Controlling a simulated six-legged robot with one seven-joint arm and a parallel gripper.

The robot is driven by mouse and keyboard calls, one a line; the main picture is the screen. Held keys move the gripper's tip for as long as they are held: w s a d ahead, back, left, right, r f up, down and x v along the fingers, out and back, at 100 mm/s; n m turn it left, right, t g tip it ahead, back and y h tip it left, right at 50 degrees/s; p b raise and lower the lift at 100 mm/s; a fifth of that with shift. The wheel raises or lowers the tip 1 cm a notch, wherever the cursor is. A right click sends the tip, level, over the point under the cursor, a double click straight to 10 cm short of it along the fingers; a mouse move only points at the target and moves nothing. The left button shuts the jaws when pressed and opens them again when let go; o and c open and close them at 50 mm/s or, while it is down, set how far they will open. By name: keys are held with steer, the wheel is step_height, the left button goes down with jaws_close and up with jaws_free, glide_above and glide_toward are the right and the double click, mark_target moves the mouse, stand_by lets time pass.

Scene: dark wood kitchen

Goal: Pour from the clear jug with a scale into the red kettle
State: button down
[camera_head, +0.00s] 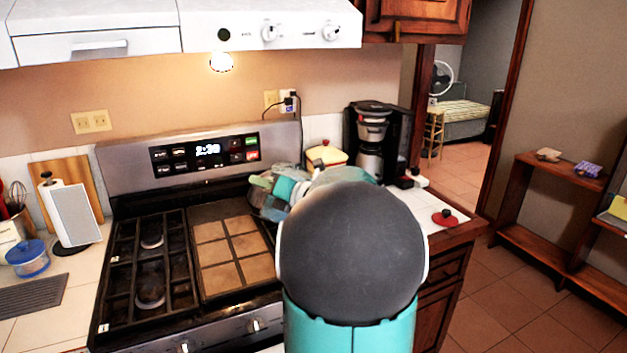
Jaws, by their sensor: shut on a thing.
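My gripper (268,188) is partly in view past the left side of my arm, over the right edge of the stove. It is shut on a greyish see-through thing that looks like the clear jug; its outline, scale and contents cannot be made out. My arm's large dark joint covers much of the area in front of it. No whole red kettle can be made out. A small red round thing with a black knob (445,217) is on the white counter right of my arm; I cannot tell whether it is part of the kettle.
The stove (125,210) has black grates at left and a tan griddle plate. A coffee maker (373,125) and a cream box with a red lid (326,156) stand behind my arm. The range hood (200,25) hangs above.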

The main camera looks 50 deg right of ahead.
steer(key=shift+s+d+r, duration=0.1)
steer(key=shift+d+r, duration=0.05)
steer(key=shift+d, duration=0.4)
steer(key=shift+a+r, duration=0.15)
steer(key=shift+a, duration=0.05)
steer(key=shift+d+m, duration=0.3)
steer(key=shift+a+r, duration=0.1)
steer(key=shift+a, duration=0.05)
steer(key=shift+d, duration=0.2)
steer(key=shift+r, duration=0.2)
steer(key=shift+r+m, duration=0.15)
steer(key=shift+m, duration=0.15)
